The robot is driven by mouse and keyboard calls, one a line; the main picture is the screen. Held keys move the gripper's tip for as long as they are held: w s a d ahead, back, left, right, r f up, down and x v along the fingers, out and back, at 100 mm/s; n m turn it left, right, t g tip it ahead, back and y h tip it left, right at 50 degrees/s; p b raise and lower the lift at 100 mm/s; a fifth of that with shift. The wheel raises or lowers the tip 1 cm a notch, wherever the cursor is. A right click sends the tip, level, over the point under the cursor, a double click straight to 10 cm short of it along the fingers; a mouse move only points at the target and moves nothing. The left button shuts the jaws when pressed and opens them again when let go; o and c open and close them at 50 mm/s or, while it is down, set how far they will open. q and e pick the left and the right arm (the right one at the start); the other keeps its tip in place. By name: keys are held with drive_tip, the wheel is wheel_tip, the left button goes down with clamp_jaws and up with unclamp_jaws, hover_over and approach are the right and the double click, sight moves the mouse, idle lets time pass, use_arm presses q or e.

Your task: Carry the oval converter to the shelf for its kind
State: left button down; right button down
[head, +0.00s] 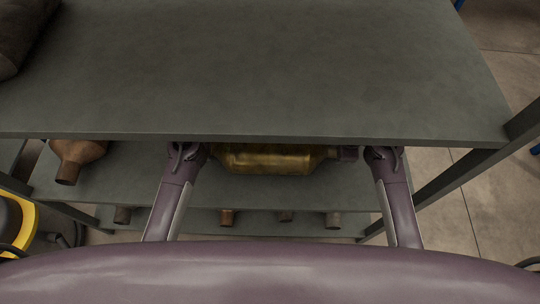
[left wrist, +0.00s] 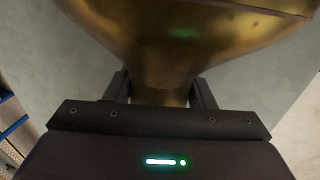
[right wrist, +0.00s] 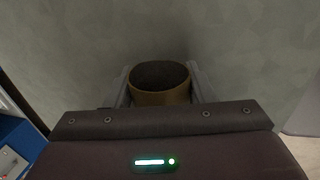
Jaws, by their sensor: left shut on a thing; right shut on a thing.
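The brass-coloured oval converter (head: 268,160) lies crosswise below the front edge of the top shelf, over the middle shelf (head: 310,190). The top shelf hides its upper part. My left gripper (head: 198,152) is shut on its left neck; the left wrist view shows the neck between the fingers and the wide golden body (left wrist: 180,35) beyond. My right gripper (head: 362,153) is shut on its right pipe end; the open pipe mouth (right wrist: 160,92) shows between the fingers in the right wrist view. I cannot tell whether the converter touches the middle shelf.
The top shelf (head: 260,70) is mostly bare, with a dark object (head: 20,35) at its far left. A copper-coloured converter (head: 76,155) sits left on the middle shelf. Several pipe ends show on the lower shelf (head: 260,218). A shelf post (head: 470,170) stands to the right.

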use_arm(q)
drive_tip(key=c, duration=0.6)
unclamp_jaws()
drive_tip(key=shift+r, duration=0.1)
drive_tip(key=shift+c, duration=0.2)
use_arm(e)
drive_tip(key=c, duration=0.6)
unclamp_jaws()
drive_tip(key=shift+c, duration=0.2)
use_arm(q)
drive_tip(key=v, duration=0.7)
use_arm(e)
drive_tip(key=shift+r, duration=0.1)
use_arm(q)
drive_tip(key=shift+r, duration=0.2)
use_arm(e)
drive_tip(key=shift+r, duration=0.2)
drive_tip(key=v, duration=0.7)
drive_tip(key=shift+s, duration=0.1)
use_arm(q)
drive_tip(key=shift+s, duration=0.2)
use_arm(e)
drive_tip(key=shift+s, duration=0.1)
